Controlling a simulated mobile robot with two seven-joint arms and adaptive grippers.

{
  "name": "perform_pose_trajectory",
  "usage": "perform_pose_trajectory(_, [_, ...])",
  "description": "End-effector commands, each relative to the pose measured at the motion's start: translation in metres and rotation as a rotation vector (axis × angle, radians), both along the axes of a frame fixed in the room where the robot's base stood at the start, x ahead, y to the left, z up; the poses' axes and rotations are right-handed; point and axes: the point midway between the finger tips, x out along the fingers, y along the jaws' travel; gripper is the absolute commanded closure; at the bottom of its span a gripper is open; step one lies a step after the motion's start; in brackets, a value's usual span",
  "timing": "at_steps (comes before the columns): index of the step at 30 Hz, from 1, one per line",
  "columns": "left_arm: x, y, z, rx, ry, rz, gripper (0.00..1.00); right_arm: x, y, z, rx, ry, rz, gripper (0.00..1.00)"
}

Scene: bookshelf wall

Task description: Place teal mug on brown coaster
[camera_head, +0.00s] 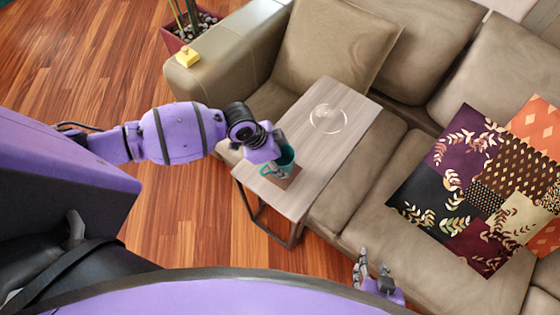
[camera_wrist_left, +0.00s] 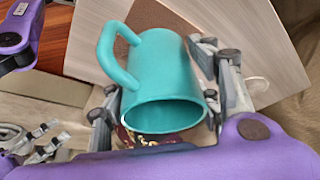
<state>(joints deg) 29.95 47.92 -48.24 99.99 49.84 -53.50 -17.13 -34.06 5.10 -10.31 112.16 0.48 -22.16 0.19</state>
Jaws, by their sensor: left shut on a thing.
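The teal mug (camera_head: 286,157) is held in my left gripper (camera_head: 277,154), over the near end of the small side table (camera_head: 335,92). In the left wrist view the mug (camera_wrist_left: 165,75) sits between the two fingers, its open mouth facing the camera and its handle to the left. The brown coaster (camera_head: 289,180) lies on the table just below the mug, partly covered by mug and gripper. A brown patch, likely the coaster (camera_wrist_left: 152,14), shows behind the mug in the wrist view. Whether the mug touches it I cannot tell. My right gripper (camera_head: 372,268) is open and empty near the bottom edge.
A pale ring-shaped item (camera_head: 327,119) lies farther back on the table. A beige sofa (camera_head: 370,190) surrounds the table, with a patchwork cushion (camera_head: 475,190) to the right. A yellow object (camera_head: 187,57) rests on the armrest beside a potted plant (camera_head: 190,25). Wooden floor is clear at left.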

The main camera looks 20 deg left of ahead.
Motion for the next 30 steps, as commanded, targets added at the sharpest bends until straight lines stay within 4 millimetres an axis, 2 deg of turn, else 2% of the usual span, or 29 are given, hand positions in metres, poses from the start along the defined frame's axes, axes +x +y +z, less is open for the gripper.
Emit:
perform_pose_trajectory(1, [-0.002, -0.001, -0.010, -0.002, 0.004, 0.001, 0.79, -0.002, 0.000, -0.002, 0.001, 0.003, -0.002, 0.60])
perform_pose_trajectory(3, [-0.001, 0.000, -0.017, 0.000, 0.002, 0.000, 0.79, -0.002, 0.000, -0.002, 0.001, 0.003, -0.004, 0.60])
perform_pose_trajectory(14, [-0.001, -0.001, -0.021, 0.000, 0.001, 0.000, 0.79, -0.003, 0.001, -0.003, 0.004, 0.005, -0.009, 0.60])
perform_pose_trajectory(15, [-0.001, 0.000, -0.021, 0.000, 0.001, 0.000, 0.40, -0.003, 0.000, -0.003, 0.003, 0.004, -0.009, 0.60])
perform_pose_trajectory(18, [-0.001, 0.000, -0.020, 0.001, 0.000, -0.001, 0.27, -0.002, 0.000, -0.003, 0.003, 0.003, -0.009, 0.60])
perform_pose_trajectory(19, [-0.001, 0.000, -0.020, 0.001, 0.000, 0.000, 0.24, -0.002, 0.000, -0.003, 0.002, 0.003, -0.009, 0.60])
perform_pose_trajectory(30, [-0.001, 0.000, -0.016, 0.001, -0.001, -0.001, 0.24, 0.001, -0.003, 0.000, -0.005, -0.003, 0.002, 0.60])
